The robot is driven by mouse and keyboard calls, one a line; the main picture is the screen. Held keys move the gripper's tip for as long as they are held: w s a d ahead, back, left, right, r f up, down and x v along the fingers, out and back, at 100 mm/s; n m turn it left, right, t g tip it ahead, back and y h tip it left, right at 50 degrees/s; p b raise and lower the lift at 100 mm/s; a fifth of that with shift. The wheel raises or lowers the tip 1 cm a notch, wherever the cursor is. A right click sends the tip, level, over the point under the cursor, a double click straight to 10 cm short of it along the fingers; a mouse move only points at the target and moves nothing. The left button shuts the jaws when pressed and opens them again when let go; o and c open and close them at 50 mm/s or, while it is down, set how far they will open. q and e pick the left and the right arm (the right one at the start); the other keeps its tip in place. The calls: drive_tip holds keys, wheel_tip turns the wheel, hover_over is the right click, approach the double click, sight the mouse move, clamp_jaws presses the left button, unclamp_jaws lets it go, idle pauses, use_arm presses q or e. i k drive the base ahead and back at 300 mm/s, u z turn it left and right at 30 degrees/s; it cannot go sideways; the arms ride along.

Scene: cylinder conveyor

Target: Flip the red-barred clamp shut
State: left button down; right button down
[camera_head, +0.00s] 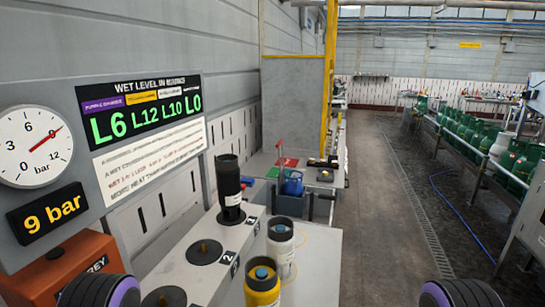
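The clamp's base and hinge are too small to make out. Neither gripper is in view. Two dark rounded parts with purple rings at the bottom left and bottom right look like parts of my own arms.
A gauge (36,146) and wet level board (150,145) are at left. The aisle floor (385,230) is clear. Green cylinders (470,130) line the right.

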sight(281, 141)
drive_tip(key=k, duration=1.65)
drive_tip(key=z, duration=1.1)
drive_tip(key=i, duration=6.7)
drive_tip(key=u, duration=1.5)
